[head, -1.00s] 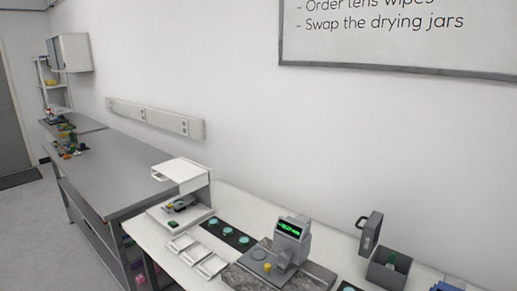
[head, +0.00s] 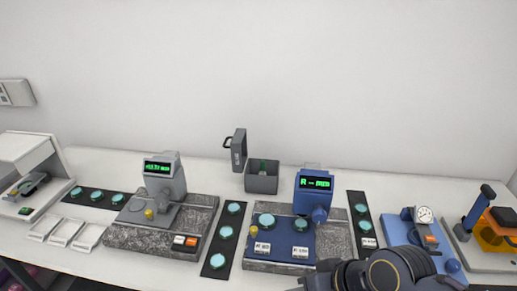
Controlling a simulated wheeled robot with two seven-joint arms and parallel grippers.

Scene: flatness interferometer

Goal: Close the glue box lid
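The dark grey glue box (head: 262,182) stands on the white bench against the wall, near the middle of the head view. Its top is open, and a green item (head: 263,167) shows inside. A dark part of one of my arms shows at the bottom right, well in front of the box. No gripper fingers show, and nothing of mine touches the lid.
A grey gauge on a stone slab (head: 122,240) stands front left of the box. A blue gauge (head: 313,190) stands front right. Black strips with teal discs (head: 218,252) lie between and beside them. Clear white bench lies just in front of the box.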

